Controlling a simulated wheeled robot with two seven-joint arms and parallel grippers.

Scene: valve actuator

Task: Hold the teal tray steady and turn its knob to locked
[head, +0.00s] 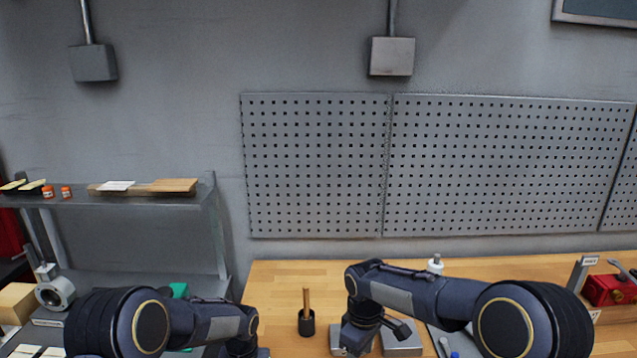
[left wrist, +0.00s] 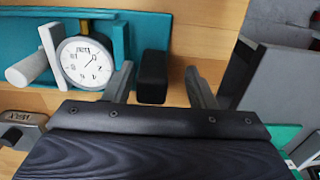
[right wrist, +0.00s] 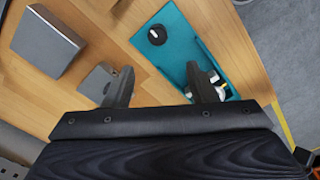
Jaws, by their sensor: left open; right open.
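The teal tray (right wrist: 178,44) lies on the wooden bench, with a round black knob (right wrist: 157,34) near one end. The knob has a small pale mark; I cannot read its setting. In the left wrist view, the tray's other part holds a white-faced gauge (left wrist: 86,62) and a pale cylinder (left wrist: 28,68). My left gripper (left wrist: 158,82) is open, with a black block (left wrist: 153,76) between and just beyond its fingers; I see no clear contact. My right gripper (right wrist: 160,76) is open and empty beside the tray; one finger hides part of the tray. The head view does not show the tray.
A grey box (right wrist: 48,42) and a smaller grey block (right wrist: 97,82) stand on the bench beside the tray. A dark cup with a wooden handle (head: 306,322) stands at mid-bench. A red box (head: 607,290) is at the right, and a grey shelf (head: 130,198) at the left.

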